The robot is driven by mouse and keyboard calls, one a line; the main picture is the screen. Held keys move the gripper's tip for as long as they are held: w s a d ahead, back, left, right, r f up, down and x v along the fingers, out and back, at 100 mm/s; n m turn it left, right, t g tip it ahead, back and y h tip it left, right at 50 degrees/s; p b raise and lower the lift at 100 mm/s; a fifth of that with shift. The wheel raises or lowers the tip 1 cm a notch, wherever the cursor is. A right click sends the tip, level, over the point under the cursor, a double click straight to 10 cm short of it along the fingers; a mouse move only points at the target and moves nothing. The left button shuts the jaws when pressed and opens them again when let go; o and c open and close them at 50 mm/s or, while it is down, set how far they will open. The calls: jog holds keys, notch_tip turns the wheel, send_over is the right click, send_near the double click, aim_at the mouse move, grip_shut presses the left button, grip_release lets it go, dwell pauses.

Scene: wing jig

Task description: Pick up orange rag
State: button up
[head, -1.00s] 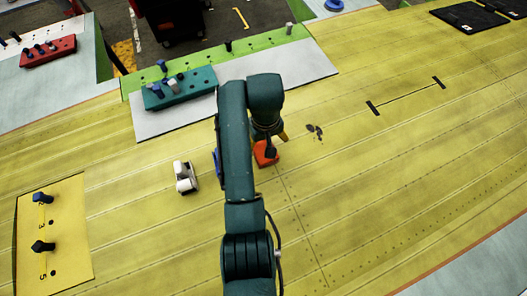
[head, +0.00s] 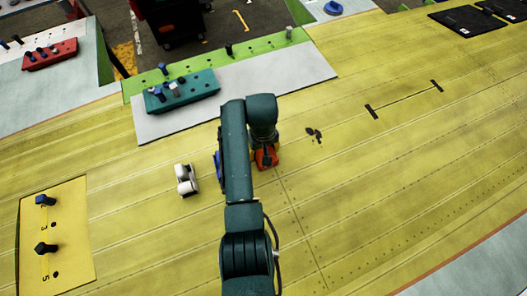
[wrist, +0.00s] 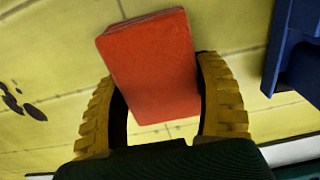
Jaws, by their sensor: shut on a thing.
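The orange rag (wrist: 152,62) is a folded, flat orange-red block in the wrist view, between the two yellow fingers of my gripper (wrist: 160,95). The gripper is shut on it, with the rag touching or very near both fingers. In the head view the rag (head: 266,160) shows only in part on the yellow wing panel, below my wrist. My arm hides the rest of it and most of the gripper there. I cannot tell whether the rag is clear of the panel.
A blue object (wrist: 292,50) stands close on the right in the wrist view. A white object (head: 186,180) lies left of my arm. A teal block with pegs (head: 182,92) stands on the grey strip behind. Dark marks (head: 315,134) lie right of the rag. The panel's right side is mostly clear.

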notch_tip(320, 180, up, 10)
jog(key=shift+r+b, duration=0.1)
jog(key=shift+b, duration=0.55)
